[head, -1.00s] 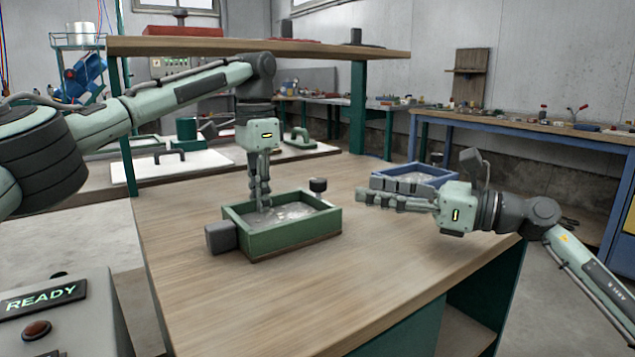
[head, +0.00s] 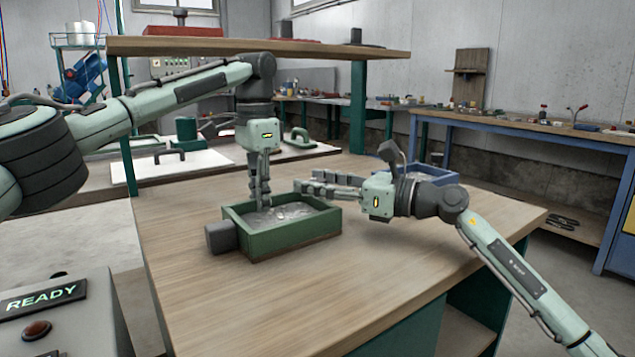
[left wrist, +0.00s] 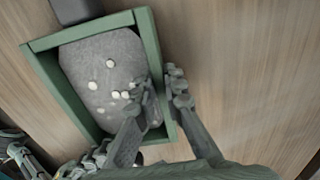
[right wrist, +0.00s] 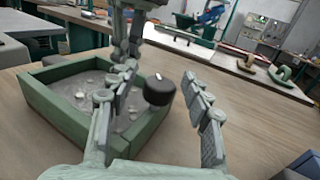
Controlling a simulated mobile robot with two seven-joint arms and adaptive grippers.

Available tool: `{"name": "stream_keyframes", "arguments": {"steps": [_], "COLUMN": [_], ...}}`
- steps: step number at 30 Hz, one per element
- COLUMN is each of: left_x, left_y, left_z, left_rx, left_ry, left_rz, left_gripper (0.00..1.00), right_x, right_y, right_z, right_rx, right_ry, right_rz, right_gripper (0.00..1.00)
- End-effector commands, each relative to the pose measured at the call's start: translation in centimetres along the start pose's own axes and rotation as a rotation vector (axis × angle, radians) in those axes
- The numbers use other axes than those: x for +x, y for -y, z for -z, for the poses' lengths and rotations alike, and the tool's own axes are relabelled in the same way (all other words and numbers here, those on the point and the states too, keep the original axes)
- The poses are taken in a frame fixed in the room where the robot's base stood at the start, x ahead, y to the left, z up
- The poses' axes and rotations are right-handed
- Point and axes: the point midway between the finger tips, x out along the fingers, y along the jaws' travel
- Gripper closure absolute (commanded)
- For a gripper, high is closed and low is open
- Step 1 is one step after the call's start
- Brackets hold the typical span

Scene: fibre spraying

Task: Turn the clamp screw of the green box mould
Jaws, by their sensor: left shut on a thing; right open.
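The green box mould (head: 268,240) stands on the wooden table with grey, speckled material inside. My left gripper (head: 260,198) reaches down from above and is shut on the mould's wall; in the left wrist view one finger is inside the wall and one outside. The clamp screw's dark round knob (right wrist: 159,90) shows beside the mould in the right wrist view. My right gripper (head: 312,187) is open and level at the mould's far right corner. Its fingers are on either side of the knob in the right wrist view, with a gap at the right finger. In the head view the fingers hide the knob.
A dark block (head: 221,237) is at the mould's left end. A blue box mould (head: 437,174) stands behind my right gripper. A wooden shelf (head: 250,46) on green posts spans the back. The table's front and right parts (head: 350,285) are clear.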

Motion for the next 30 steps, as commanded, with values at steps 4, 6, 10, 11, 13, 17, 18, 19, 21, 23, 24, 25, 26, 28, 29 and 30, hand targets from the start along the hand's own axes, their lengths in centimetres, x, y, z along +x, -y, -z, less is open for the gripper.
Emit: {"name": "stream_keyframes", "arguments": {"steps": [4,6,10,11,13,17,18,19,21,23,24,25,26,28,29,30], "left_x": [-0.01,-0.01,-0.01,-0.01,-0.01,-0.01,-0.01,-0.01,-0.01,-0.02,-0.02,-0.02,-0.02,-0.02,-0.03,-0.03], "left_y": [0.03,0.03,0.03,0.03,0.03,0.03,0.04,0.04,0.04,0.03,0.03,0.03,0.02,0.02,0.02,0.02], "left_z": [-0.04,-0.04,-0.04,-0.04,-0.04,-0.04,-0.04,-0.04,-0.04,-0.04,-0.04,-0.04,-0.04,-0.05,-0.05,-0.05], "left_rx": [-0.001,-0.001,-0.001,-0.001,-0.001,-0.001,-0.001,-0.001,-0.001,-0.001,-0.001,0.0,0.0,0.0,0.0,0.0], "left_ry": [0.001,0.0,0.0,0.0,0.0,0.0,0.0,0.0,0.0,0.0,0.0,0.001,0.001,0.001,0.001,0.001], "left_rz": [0.0,0.0,0.0,0.0,0.0,0.0,0.0,0.0,0.0,0.0,0.0,0.0,0.0,0.0,0.0,0.0], "left_gripper": [1.0,1.0,1.0,1.0,1.0,1.0,1.0,1.0,1.0,1.0,1.0,1.0,1.0,1.0,1.0,1.0], "right_x": [-0.02,-0.03,-0.04,-0.04,-0.05,-0.06,-0.06,-0.06,-0.05,-0.07,-0.05,-0.06,-0.08,-0.04,-0.03,0.0], "right_y": [0.01,0.01,0.01,0.01,0.01,0.02,0.02,0.02,0.06,0.15,0.13,0.16,0.13,0.04,0.01,-0.02], "right_z": [-0.01,-0.02,-0.02,-0.02,-0.02,-0.02,-0.02,-0.01,0.05,0.14,0.17,0.19,0.19,0.24,0.27,0.32], "right_rx": [0.0,0.0,-0.001,-0.001,-0.001,-0.001,-0.001,-0.001,-0.003,-0.003,-0.004,-0.004,-0.004,-0.005,-0.004,-0.003], "right_ry": [0.0,0.0,0.0,0.0,0.0,0.0,0.0,0.0,-0.004,-0.01,-0.012,-0.012,-0.011,-0.009,-0.009,-0.01], "right_rz": [0.0,0.0,0.0,0.0,0.0,0.0,0.001,0.003,0.017,0.043,0.064,0.083,0.1,0.137,0.151,0.168], "right_gripper": [0.51,0.58,0.75,0.78,0.87,1.0,1.0,1.0,1.0,1.0,1.0,1.0,1.0,1.0,1.0,1.0]}}
